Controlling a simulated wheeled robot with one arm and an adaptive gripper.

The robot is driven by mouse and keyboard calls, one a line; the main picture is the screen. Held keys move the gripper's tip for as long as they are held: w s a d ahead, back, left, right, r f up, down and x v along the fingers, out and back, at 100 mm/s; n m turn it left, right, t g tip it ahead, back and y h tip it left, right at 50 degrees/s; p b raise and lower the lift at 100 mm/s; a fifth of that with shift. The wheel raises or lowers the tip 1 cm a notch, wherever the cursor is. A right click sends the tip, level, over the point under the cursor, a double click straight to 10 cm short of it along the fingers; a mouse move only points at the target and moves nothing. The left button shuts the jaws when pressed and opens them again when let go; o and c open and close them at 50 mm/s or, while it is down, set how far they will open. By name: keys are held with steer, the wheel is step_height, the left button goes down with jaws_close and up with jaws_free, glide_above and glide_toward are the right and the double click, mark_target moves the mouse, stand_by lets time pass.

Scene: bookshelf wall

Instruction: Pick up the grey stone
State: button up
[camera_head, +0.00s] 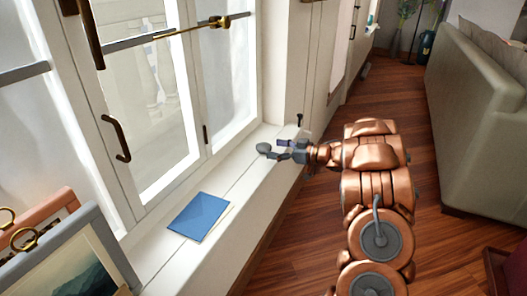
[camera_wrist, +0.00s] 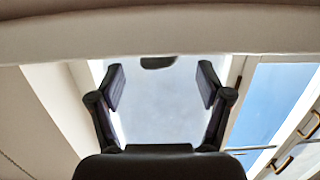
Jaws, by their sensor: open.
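A small dark grey rounded thing, seemingly the grey stone (camera_head: 264,148), sits on the white window sill (camera_head: 250,172) in the head view. My gripper (camera_head: 279,149) is at the sill just right of it, with its fingers pointing left toward the stone. In the wrist view the stone (camera_wrist: 158,62) shows as a dark shape against the white ledge at the top, partly cut off by it. There my gripper (camera_wrist: 160,82) is open, its two fingers spread to either side of the stone and apart from it. Nothing is held.
A blue envelope or booklet (camera_head: 200,217) lies on the sill nearer me. Framed pictures (camera_head: 72,262) stand at lower left. The window (camera_head: 160,95) with its handle (camera_head: 117,138) borders the sill. A small dark item (camera_head: 299,119) stands beyond my gripper. A sofa (camera_head: 478,125) is at right.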

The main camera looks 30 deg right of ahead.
mark_target(270, 148)
steer(key=b+x, duration=0.1)
steer(key=x, duration=0.3)
steer(key=shift+w+a+f+b, duration=0.2)
steer(key=shift+w+a+b, duration=0.05)
steer(key=shift+b, duration=0.15)
steer(key=shift+w+a, duration=0.1)
steer(key=shift+w, duration=0.1)
steer(key=c, duration=1.3)
steer(key=shift+c, duration=0.3)
steer(key=shift+r, duration=0.2)
